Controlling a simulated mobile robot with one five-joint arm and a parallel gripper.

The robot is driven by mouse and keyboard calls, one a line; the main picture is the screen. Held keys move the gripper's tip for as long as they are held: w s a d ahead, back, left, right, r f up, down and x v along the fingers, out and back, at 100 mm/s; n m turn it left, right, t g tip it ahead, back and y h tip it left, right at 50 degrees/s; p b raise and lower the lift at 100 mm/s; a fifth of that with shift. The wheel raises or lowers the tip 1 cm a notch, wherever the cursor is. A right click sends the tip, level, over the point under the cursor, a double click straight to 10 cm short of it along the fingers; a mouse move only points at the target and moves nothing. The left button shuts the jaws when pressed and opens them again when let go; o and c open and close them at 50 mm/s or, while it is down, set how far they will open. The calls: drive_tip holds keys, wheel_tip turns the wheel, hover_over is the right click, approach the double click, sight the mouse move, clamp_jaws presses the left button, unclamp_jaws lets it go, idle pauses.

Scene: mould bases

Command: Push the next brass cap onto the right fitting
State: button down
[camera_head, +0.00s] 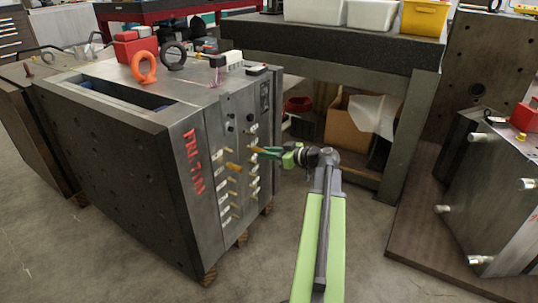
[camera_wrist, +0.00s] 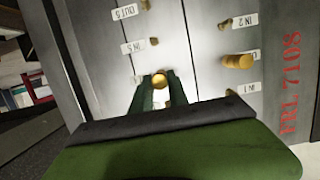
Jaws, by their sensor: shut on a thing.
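My gripper (camera_head: 268,152) reaches in from the right toward the labelled side face of the steel mould base (camera_head: 215,140). In the wrist view its green fingers (camera_wrist: 160,92) are shut on a brass cap (camera_wrist: 159,80), seen end-on in front of the face. The held cap hides whatever lies behind it, so I cannot tell if it touches a fitting. Another brass cap (camera_wrist: 238,61) sticks out of the face to the right, between the labels IN 2 (camera_wrist: 245,20) and IN 1 (camera_wrist: 249,88). Bare small brass fittings show too, one (camera_wrist: 153,41) above the held cap.
An orange lifting ring (camera_head: 144,67), a black ring (camera_head: 173,56) and a red box (camera_head: 136,46) sit on top of the mould base. A workbench (camera_head: 330,55) stands behind. Another mould block (camera_head: 490,195) with pins is at right. The floor between is clear.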

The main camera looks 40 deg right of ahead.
drive_tip(key=shift+w, duration=0.15)
drive_tip(key=shift+w+a, duration=0.1)
drive_tip(key=shift+w, duration=0.3)
drive_tip(key=shift+w, duration=0.2)
idle(0.4)
drive_tip(key=shift+w+a, duration=0.15)
drive_tip(key=shift+w, duration=0.15)
drive_tip(key=c, duration=1.2)
unclamp_jaws()
drive_tip(key=shift+o, duration=0.4)
drive_tip(key=o, duration=0.3)
